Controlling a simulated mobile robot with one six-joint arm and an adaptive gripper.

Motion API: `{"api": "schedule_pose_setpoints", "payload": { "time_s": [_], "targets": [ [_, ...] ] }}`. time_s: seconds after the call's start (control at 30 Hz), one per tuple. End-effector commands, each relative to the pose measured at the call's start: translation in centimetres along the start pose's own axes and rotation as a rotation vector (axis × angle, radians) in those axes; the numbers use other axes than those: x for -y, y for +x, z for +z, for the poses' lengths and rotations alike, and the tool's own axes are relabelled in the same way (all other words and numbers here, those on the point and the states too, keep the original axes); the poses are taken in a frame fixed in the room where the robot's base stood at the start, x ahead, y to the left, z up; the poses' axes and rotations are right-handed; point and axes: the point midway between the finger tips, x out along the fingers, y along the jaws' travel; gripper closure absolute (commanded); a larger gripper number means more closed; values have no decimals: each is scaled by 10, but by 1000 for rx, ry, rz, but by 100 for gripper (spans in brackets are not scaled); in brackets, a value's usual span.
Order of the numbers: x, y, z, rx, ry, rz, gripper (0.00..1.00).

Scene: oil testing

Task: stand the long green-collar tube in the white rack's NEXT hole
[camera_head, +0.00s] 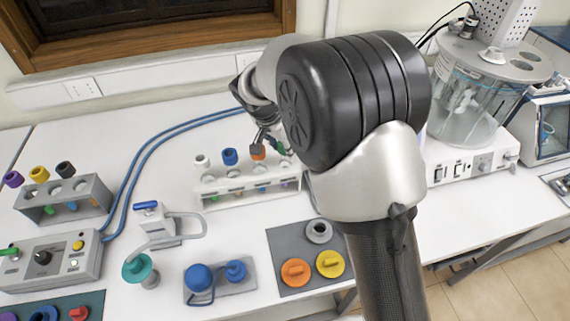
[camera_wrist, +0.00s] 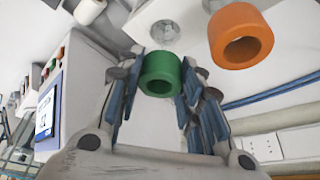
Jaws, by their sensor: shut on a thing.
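The white rack (camera_head: 222,200) stands mid-table in the head view. Tubes with a white collar (camera_head: 202,160), a blue collar (camera_head: 229,157) and an orange collar (camera_head: 258,152) stand in it. My gripper (camera_head: 271,140) is over the rack's right part, shut on the green-collar tube (camera_head: 281,147). In the wrist view the green collar (camera_wrist: 160,76) sits between my two fingers (camera_wrist: 160,88). The orange collar (camera_wrist: 240,38) is beside it, apart. A clear round opening (camera_wrist: 165,32) shows close by. The tube's lower end is hidden, so I cannot tell whether it is in a hole.
A grey rack (camera_head: 88,208) with purple, yellow and black collars stands at left. A control box (camera_head: 60,258), a blue-handled fixture (camera_head: 148,222) and a grey mat (camera_head: 279,243) with coloured caps lie in front. A clear bath (camera_head: 468,105) stands at right. My arm hides the table's middle right.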

Motion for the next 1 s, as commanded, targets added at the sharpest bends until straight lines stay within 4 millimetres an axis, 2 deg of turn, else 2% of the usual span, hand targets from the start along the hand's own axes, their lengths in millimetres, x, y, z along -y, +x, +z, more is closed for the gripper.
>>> {"api": "schedule_pose_setpoints", "payload": {
  "time_s": [0.07, 0.1, 0.4, 0.77, 0.87, 1.0],
  "targets": [
    [0, 3, 1, 0, 0, 0, 99],
    [0, 2, 1, 0, 0, 0, 63],
    [0, 1, 0, 0, 0, 0, 43],
    [0, -1, 0, 0, 0, -1, 43],
    [1, -11, 0, -2, -1, -2, 43],
    [1, -38, 0, -2, 0, -5, 43]
  ]
}}
